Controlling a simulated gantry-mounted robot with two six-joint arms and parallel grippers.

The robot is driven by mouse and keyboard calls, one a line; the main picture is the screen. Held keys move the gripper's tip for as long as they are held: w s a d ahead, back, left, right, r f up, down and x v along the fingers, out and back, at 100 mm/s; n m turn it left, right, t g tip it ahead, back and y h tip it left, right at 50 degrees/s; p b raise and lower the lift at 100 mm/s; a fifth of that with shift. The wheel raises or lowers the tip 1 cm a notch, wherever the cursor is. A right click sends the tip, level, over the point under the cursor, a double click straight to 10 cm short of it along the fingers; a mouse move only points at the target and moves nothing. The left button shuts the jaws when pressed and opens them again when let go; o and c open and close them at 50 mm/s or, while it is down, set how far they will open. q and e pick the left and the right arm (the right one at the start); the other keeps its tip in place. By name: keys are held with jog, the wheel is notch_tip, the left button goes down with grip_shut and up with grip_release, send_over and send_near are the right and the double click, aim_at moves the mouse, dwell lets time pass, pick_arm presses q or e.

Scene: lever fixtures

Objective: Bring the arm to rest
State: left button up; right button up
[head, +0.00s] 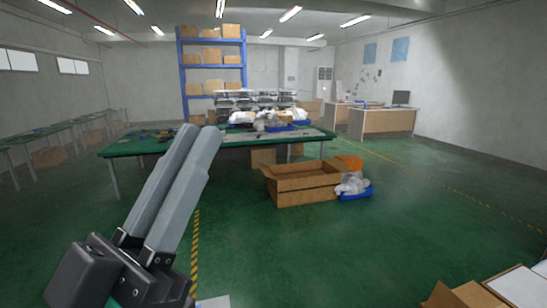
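My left gripper (198,131) rises from the lower left of the head view. Its two long grey fingers point up and away, side by side, with no clear gap between them. It looks shut, and nothing shows between the fingers. The fingertips overlap the left part of the green table in the picture but hold nothing there. My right gripper is not in view. No lever fixture can be made out in this view.
A green-topped table (128,148) with bags and trays stands ahead. An open cardboard box (305,196) sits on the floor, beside a blue tray (357,193). Boxes (468,294) show at the lower right. The green floor (330,255) between is clear.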

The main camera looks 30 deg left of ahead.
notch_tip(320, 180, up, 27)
jog(key=p, duration=2.5)
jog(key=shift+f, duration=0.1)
